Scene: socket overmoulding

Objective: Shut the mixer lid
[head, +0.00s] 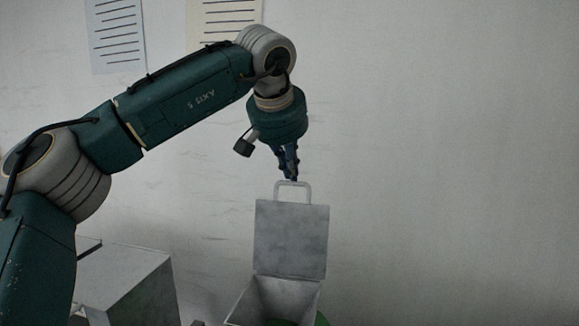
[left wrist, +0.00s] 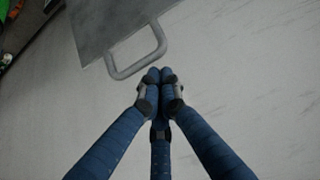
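The mixer lid (head: 291,240) is a grey metal plate standing upright and open at the back of the mixer's box-shaped opening (head: 260,302). Its loop handle (head: 293,184) sticks up from the top edge. My left gripper (head: 291,177) is just above the handle, pointing down. In the left wrist view the blue fingers (left wrist: 160,75) are closed together with nothing between them. There the handle (left wrist: 138,66) and lid (left wrist: 110,22) lie just beyond and left of the fingertips, seemingly apart from them. My right gripper is in neither view.
A grey metal box (head: 125,285) stands at the lower left beneath my left arm. Something green (head: 321,319) shows by the mixer at the bottom edge. Two printed sheets hang on the pale wall behind. The space right of the lid is clear.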

